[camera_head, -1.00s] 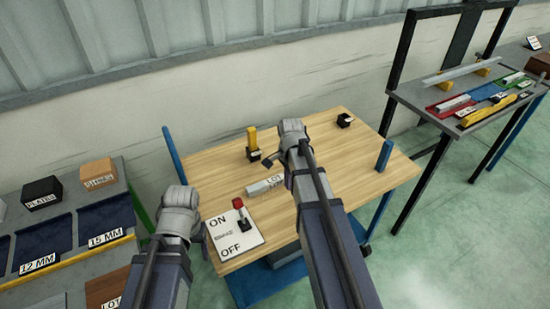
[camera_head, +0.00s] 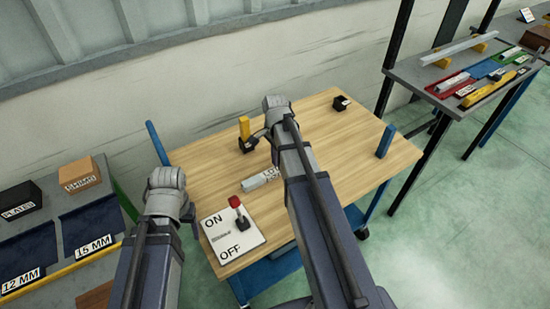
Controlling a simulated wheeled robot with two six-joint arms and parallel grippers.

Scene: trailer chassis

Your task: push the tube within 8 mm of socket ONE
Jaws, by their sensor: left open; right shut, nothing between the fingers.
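A pale grey square tube (camera_head: 262,178) with a partly readable label, "LOT", lies on the wooden table, partly hidden at its right end by my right arm. A black socket (camera_head: 248,145) with a yellow post (camera_head: 244,127) upright in it stands behind the tube. A second black socket (camera_head: 341,104) stands at the back right. Their labels are too small to read, so I cannot tell which is ONE. My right gripper (camera_head: 261,135) is shut and empty, close beside the yellow post; contact is unclear. My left gripper (camera_head: 193,217) is open near the table's left edge, away from the tube.
An ON/OFF plate (camera_head: 232,245) with a red-knobbed lever (camera_head: 236,203) lies at the table's front left. Blue posts rise at the table's sides (camera_head: 385,141). A bench with bins is at left; a parts bench is at right. The table's right half is largely clear.

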